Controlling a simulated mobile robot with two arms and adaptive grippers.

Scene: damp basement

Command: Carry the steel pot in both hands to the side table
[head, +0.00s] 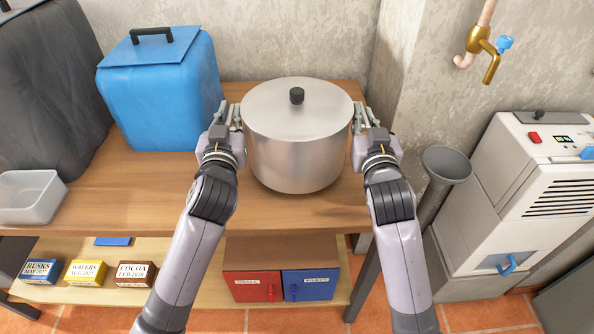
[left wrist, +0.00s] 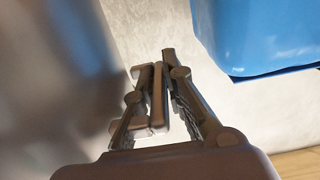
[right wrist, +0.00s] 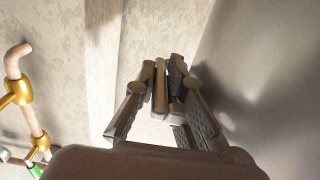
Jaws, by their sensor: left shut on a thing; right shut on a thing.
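The steel pot (head: 296,150) has its lid on, with a black knob, and is upright over the right part of the wooden table (head: 120,195). I cannot tell for sure whether its base touches the tabletop. My left gripper (head: 230,118) is shut on the pot's left handle; the left wrist view shows the fingers (left wrist: 160,95) closed on the handle, the pot wall at left. My right gripper (head: 364,118) is shut on the right handle; the right wrist view shows its fingers (right wrist: 168,85) closed on it, the pot wall at right. No separate side table is clearly visible.
A blue container (head: 160,95) stands left of the pot, and a grey covered thing (head: 45,90) is further left. A clear tub (head: 32,200) sits at the table's left. A grey pipe (head: 440,175) and a white machine (head: 530,190) stand at right. Boxes (head: 280,270) fill a lower shelf.

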